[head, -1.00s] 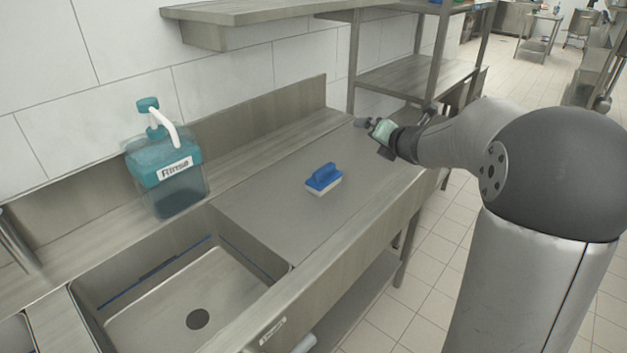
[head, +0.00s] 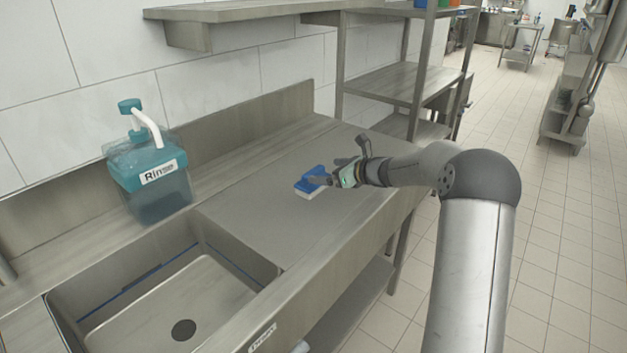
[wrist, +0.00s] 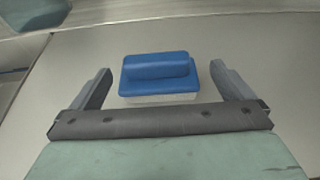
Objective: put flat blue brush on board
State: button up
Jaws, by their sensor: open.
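The flat blue brush (head: 306,187) has a blue handle and back over a pale base. It lies on the grey board (head: 245,215), the flat panel to the right of the sink. My gripper (head: 322,181) is at the brush's right side in the head view and partly covers it. In the wrist view the brush (wrist: 157,76) sits ahead of and between the two fingers of my gripper (wrist: 162,88). The fingers are apart, with a gap on each side of the brush, and hold nothing.
A steel sink (head: 62,307) lies to the left of the board. A teal bottle with a pump (head: 150,180) stands on the back ledge. A wall shelf (head: 230,12) hangs above. A steel rack (head: 400,82) stands beyond the counter's far end.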

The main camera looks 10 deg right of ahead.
aim_at(317, 171)
jog(key=shift+s+f+p+x, duration=0.15)
jog(key=shift+p+x, duration=0.25)
jog(key=shift+x, duration=1.15)
jog(key=shift+s+f+p+x, duration=0.1)
jog(key=shift+p+x, duration=0.25)
jog(key=shift+x, duration=1.15)
jog(key=shift+a, duration=0.15)
jog(key=c, duration=1)
jog(key=shift+c, duration=0.4)
jog(key=shift+r, duration=0.15)
